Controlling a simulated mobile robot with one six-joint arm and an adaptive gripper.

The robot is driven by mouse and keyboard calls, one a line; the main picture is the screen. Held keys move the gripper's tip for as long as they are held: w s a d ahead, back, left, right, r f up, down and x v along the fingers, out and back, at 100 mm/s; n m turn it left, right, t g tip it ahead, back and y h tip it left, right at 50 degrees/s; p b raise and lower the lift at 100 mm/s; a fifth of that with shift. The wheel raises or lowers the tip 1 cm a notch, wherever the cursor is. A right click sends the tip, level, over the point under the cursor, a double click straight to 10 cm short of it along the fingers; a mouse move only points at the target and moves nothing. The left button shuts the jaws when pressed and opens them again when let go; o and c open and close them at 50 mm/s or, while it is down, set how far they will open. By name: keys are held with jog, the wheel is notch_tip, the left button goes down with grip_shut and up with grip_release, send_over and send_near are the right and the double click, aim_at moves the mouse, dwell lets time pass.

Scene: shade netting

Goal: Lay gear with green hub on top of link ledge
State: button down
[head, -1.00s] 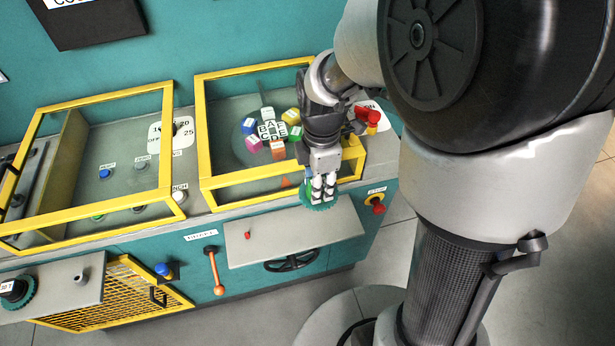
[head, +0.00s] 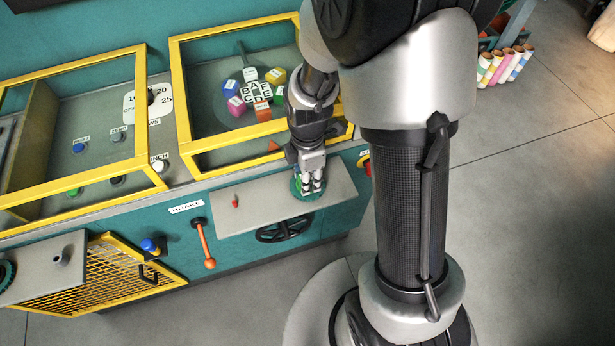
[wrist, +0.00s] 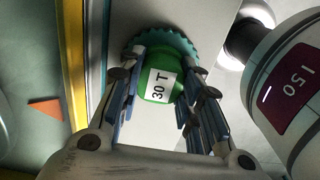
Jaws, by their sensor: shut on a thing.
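The gear is a teal toothed wheel with a green hub labelled "30 T" (wrist: 152,62). My gripper (head: 312,186) is shut on the green hub, with a finger on either side in the wrist view (wrist: 160,98). A grey ledge (head: 245,212) juts from the front of the teal machine; no label names it as the link ledge. The gear (head: 297,188) is over the right part of this ledge, toothed side down. I cannot tell whether it touches the surface. My fingers hide part of it in the head view.
A small red peg (head: 235,201) stands on the ledge's left part. A black handwheel (head: 284,229) is below. An orange-handled brake lever (head: 203,245) is to the left. A yellow-framed guard (head: 187,110) rises behind. The ledge between peg and gear is clear.

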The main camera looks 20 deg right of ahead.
jog(key=shift+r, duration=0.1)
jog(key=c, duration=1.2)
grip_release()
jog(key=shift+o, duration=0.2)
notch_tip(320, 180, up, 12)
jog(key=p, duration=0.4)
jog(key=s+r+m+t, duration=0.4)
jog(key=s+r+m, duration=1.1)
jog(key=m, duration=0.3)
jog(key=shift+r+t, duration=0.3)
jog(key=shift+r, duration=0.2)
